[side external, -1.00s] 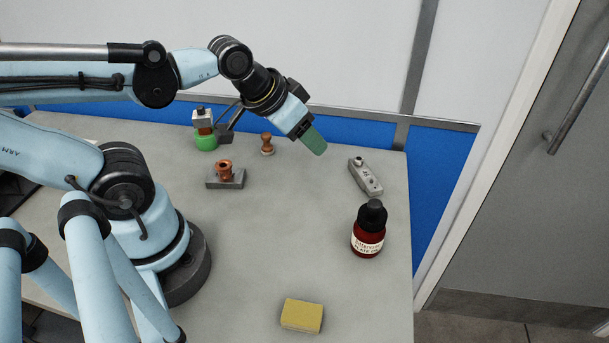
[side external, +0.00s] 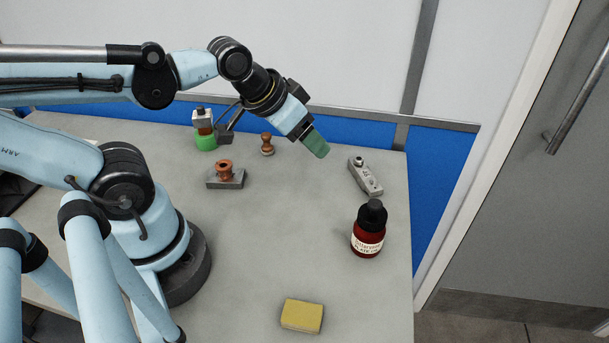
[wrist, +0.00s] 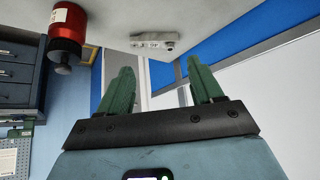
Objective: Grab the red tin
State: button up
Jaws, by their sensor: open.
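The only red container in view is a dark red bottle (side external: 366,241) with a black cap and a pale label. It stands upright at the right side of the bench, and I see no other red tin. It also shows at the upper left of the wrist view (wrist: 69,22), upside down in that picture. My gripper (side external: 316,145) is up over the back of the bench, behind and left of the bottle, well apart from it. Its two green fingers (wrist: 160,75) are spread with nothing between them in the wrist view.
A grey metal device (side external: 366,177) lies behind the bottle. A yellow sponge (side external: 302,316) lies at the front. A copper piece on a grey block (side external: 225,179), a wooden stamp-like piece (side external: 267,144) and a green-based bottle (side external: 205,140) stand at the back left. The bench's middle is clear.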

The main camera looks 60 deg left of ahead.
jog(key=shift+o, duration=1)
jog(key=n+g+h, duration=0.7)
jog(key=n+h, duration=0.7)
jog(key=n, duration=0.4)
send_near(381, 219)
jog(key=x, duration=1)
jog(key=shift+s+r, duration=0.1)
jog(key=shift+r, duration=0.1)
